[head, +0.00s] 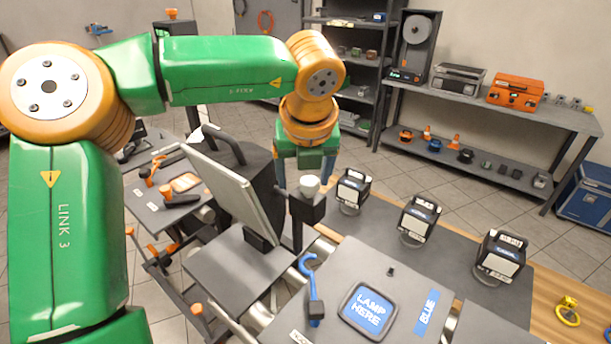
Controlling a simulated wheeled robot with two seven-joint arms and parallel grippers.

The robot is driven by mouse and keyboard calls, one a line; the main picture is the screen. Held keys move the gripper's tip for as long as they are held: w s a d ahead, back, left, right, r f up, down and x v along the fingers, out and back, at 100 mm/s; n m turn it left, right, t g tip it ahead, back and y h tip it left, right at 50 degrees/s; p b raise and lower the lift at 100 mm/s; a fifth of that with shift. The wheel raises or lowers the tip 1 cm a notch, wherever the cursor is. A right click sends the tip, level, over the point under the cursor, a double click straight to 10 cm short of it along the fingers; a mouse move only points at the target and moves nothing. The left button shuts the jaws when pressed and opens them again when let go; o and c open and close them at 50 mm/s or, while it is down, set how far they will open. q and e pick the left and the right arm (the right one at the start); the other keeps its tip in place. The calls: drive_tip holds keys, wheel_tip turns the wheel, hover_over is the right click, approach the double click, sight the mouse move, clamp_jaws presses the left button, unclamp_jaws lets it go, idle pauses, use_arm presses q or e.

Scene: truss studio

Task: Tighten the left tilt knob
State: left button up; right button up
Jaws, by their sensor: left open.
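A pale round knob (309,184) sits on top of a dark block on a post, beside a tilted grey panel (232,188). No label marks it as the left tilt knob, so I cannot tell for sure that it is the one. Smaller orange knobs (165,190) show on the frame at the left. My right gripper is not in view.
Three black lamp-like units (418,220) stand on a dark mat to the right. A grey board in front carries a blue "LAMP HERE" pad (368,309) and a blue hook (312,290). A shelf bench (480,108) with equipment stands behind, with floor between.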

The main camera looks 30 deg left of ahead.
use_arm(q)
drive_tip(key=shift+w+f, duration=0.3)
drive_tip(key=shift+f, duration=0.05)
drive_tip(key=shift+w+d+f, duration=0.1)
drive_tip(key=shift+w+f, duration=0.1)
drive_tip(key=shift+w, duration=0.25)
drive_tip(key=shift+w+d+f, duration=0.1)
drive_tip(key=shift+w+f, duration=0.05)
drive_tip(key=shift+w, duration=0.25)
drive_tip(key=shift+w+a, duration=0.1)
drive_tip(key=shift+c, duration=0.9)
drive_tip(key=shift+s+a, duration=0.1)
drive_tip(key=shift+s, duration=0.15)
drive_tip(key=c, duration=0.7)
drive_tip(key=shift+r, duration=0.1)
clamp_jaws()
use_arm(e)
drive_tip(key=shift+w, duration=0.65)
